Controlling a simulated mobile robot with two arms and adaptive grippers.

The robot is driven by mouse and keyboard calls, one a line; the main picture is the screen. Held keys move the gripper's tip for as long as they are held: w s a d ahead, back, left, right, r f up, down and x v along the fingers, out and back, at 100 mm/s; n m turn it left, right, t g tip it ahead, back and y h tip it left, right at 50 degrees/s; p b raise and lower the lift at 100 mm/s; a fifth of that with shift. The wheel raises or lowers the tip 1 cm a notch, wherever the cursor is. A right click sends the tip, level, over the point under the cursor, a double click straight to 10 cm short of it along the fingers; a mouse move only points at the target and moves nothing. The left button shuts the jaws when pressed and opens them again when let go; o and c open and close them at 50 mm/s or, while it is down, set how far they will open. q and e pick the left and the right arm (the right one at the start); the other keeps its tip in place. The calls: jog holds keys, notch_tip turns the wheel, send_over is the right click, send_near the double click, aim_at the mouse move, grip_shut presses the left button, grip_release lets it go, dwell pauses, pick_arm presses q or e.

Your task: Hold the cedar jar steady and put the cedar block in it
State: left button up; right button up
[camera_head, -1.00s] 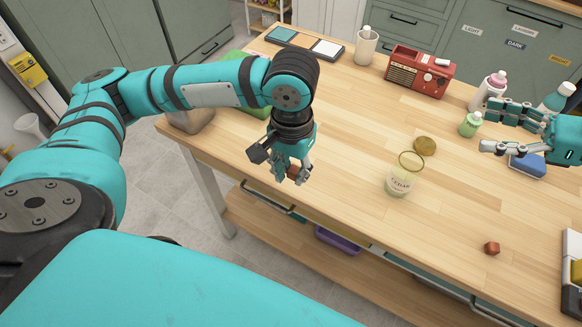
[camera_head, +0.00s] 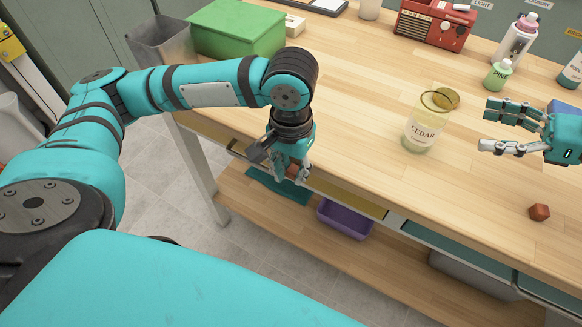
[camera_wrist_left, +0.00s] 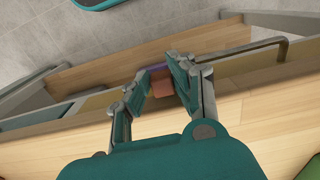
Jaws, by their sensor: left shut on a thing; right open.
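The cedar jar (camera_head: 421,132) is clear glass with a "CEDAR" label and stands upright and open on the table. Its round lid (camera_head: 447,98) lies just behind its rim. My left gripper (camera_head: 292,176) is left of the jar, by the table's front edge, shut on a small reddish-brown block. The held block (camera_wrist_left: 160,87) shows between the fingers in the left wrist view. Another reddish-brown block (camera_head: 539,212) lies on the table, right of and nearer than the jar. My right gripper (camera_head: 484,129) is open and empty, right of the jar and apart from it.
A green box (camera_head: 237,28) and a grey bin (camera_head: 163,42) are at the far left. A red radio (camera_head: 436,24), a pink-capped bottle (camera_head: 516,40) and a green "PINE" bottle (camera_head: 497,75) stand at the back. A purple tub (camera_head: 345,219) is on the lower shelf. Table around the jar's left is clear.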

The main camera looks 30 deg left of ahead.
pick_arm(q)
notch_tip(320, 180, down, 4)
jog(key=b, duration=0.3)
jog(key=shift+f, duration=0.2)
pick_arm(e)
send_near(436, 137)
jog(key=shift+w+a+f, duration=0.85)
pick_arm(q)
jog(key=shift+r+p, duration=0.3)
jog(key=shift+r, duration=0.05)
pick_arm(e)
jog(key=shift+a, duration=0.55)
pick_arm(q)
jog(key=shift+r+p, duration=0.85)
pick_arm(e)
jog(key=x, duration=0.4)
jog(key=shift+s+a+f, duration=0.1)
jog(key=shift+a+f, duration=0.05)
jog(key=shift+a, duration=0.2)
pick_arm(q)
jog(key=shift+f+b, duration=0.6)
pick_arm(e)
jog(key=shift+x, duration=1.15)
pick_arm(q)
jog(key=shift+f, duration=0.3)
pick_arm(e)
jog(key=shift+x, duration=0.9)
jog(key=shift+f, duration=0.15)
